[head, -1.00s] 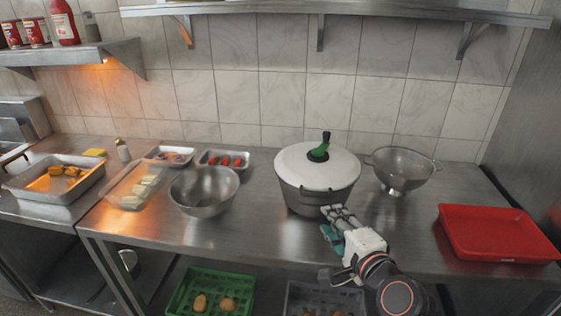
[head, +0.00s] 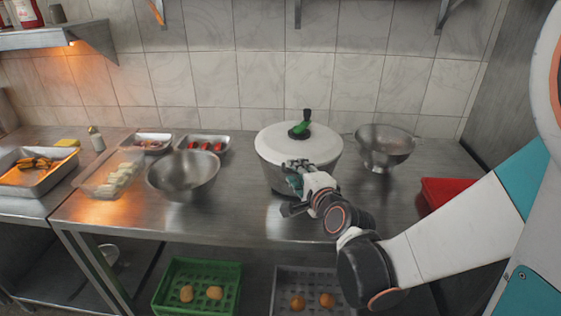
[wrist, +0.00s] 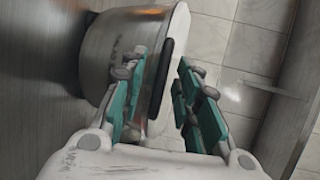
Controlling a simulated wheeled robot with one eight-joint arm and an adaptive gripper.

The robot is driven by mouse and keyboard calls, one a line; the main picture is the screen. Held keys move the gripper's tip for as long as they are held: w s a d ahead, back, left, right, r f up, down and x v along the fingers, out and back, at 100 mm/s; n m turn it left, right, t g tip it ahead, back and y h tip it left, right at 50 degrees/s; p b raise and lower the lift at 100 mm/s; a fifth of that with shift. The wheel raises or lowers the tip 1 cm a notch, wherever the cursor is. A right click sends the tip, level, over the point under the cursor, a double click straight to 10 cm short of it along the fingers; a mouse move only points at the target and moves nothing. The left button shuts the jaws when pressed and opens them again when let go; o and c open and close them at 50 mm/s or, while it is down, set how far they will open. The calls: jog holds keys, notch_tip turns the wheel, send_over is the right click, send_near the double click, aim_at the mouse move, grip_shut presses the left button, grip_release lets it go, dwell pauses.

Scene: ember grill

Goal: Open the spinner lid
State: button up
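The spinner (head: 277,172) is a grey metal pot with a white lid (head: 285,143), standing on the steel counter. The lid is on, with a green knob and dark handle (head: 302,127) on top. In the wrist view the spinner body (wrist: 105,60) lies sideways at upper left, with a dark side handle (wrist: 166,62) and the lid edge (wrist: 183,30) visible. My gripper (head: 296,172) is in front of the spinner's near right side, below the lid. In the wrist view my gripper (wrist: 158,85) has its fingers apart, with the dark side handle near and between the tips. Contact cannot be told.
A steel bowl (head: 183,177) stands left of the spinner, and a colander (head: 384,148) stands right of it. A red tray (head: 445,190) is partly hidden behind my arm. Small trays of food sit at back left. Crates (head: 198,287) stand below the counter.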

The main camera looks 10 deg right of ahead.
jog(key=shift+w, duration=0.35)
grip_shut()
